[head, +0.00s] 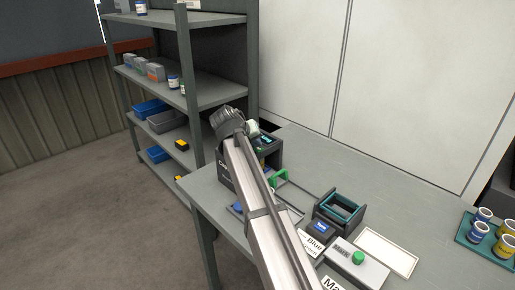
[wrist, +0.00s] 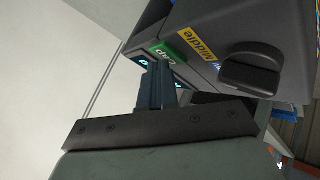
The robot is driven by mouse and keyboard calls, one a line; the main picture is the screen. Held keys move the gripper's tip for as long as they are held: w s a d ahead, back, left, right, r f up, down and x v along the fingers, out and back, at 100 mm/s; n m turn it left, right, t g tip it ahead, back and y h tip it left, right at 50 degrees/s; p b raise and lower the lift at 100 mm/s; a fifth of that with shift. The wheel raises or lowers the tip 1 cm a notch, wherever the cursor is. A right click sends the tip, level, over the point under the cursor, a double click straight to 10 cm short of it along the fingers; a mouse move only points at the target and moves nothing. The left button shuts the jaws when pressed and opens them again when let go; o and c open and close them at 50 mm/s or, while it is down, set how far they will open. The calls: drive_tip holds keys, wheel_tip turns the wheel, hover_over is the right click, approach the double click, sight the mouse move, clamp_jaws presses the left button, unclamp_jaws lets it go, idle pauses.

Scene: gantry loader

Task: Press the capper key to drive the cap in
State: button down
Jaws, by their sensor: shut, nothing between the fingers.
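The capper is a dark box with a small lit display. In the head view it (head: 268,155) stands at the table's far left end, partly behind my arm. In the wrist view its body (wrist: 235,30) fills the upper right, with a green label or key marked "Cap" (wrist: 176,49), a yellow "Middle" label (wrist: 201,42) and a dark knob (wrist: 252,68). My gripper (wrist: 157,68) is shut and empty. Its tips are close to the capper's face, just below the green "Cap" area and over part of the lit display. I cannot tell whether they touch. The cap is not visible.
A green bracket (head: 279,177) stands beside the capper. Nearer are a teal-edged dark cradle (head: 340,207), a grey box with a green button (head: 358,258) and a white-framed plate (head: 387,251). A teal tray (head: 466,238) with several cups is at right. Shelving (head: 215,95) stands behind left.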

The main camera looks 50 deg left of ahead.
sight(255, 149)
drive_tip(key=shift+r, duration=0.15)
idle(0.4)
drive_tip(key=shift+r, duration=0.55)
drive_tip(key=shift+r, duration=2.55)
